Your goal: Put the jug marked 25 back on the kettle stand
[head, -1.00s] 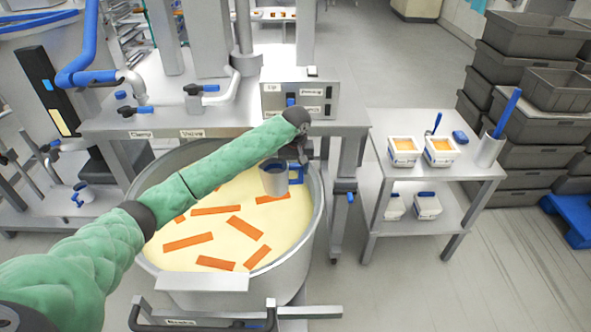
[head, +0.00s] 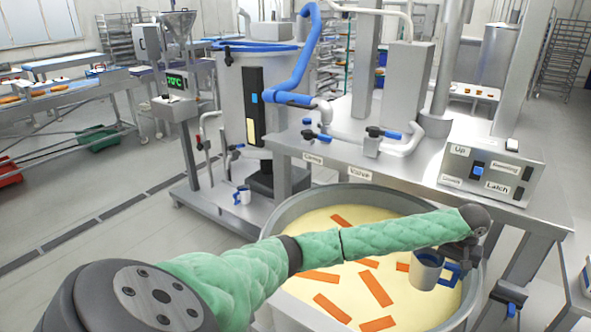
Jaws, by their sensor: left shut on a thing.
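A grey metal jug (head: 426,272) with a blue handle (head: 452,274) hangs over the large pot of pale yellow liquid. My left gripper (head: 463,255) is shut on this jug at its handle side, and the arm reaches across the pot. The jug is about upright; no number is readable on it. My right gripper is out of view.
The pot (head: 300,196) holds several orange strips. Behind it a metal table (head: 400,170) carries valves and a switch box (head: 492,172). A blue hose (head: 300,75) runs above the table. Open floor (head: 110,215) lies at the left.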

